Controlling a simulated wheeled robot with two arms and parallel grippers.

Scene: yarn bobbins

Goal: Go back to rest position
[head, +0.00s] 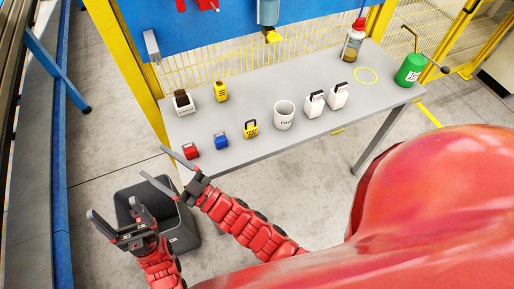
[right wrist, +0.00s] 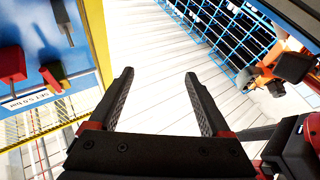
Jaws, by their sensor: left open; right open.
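My left gripper (head: 114,208) is at the lower left of the head view, over a dark bin. Its fingers are spread and nothing is between them. My right gripper (head: 156,164) is up and to its right, just off the near left corner of the grey table (head: 240,141). Its fingers are also apart and empty. In the right wrist view the right gripper's two black fingers (right wrist: 158,76) are wide apart, with only pale floor visible beyond them. Neither gripper appears to hold anything.
The dark bin (head: 184,232) stands on the floor. The table bears a red item (head: 191,151), a blue item (head: 221,140), a white mug (head: 284,115), white containers (head: 314,104) and a bottle (head: 354,42). A green canister (head: 410,70) is at the right end.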

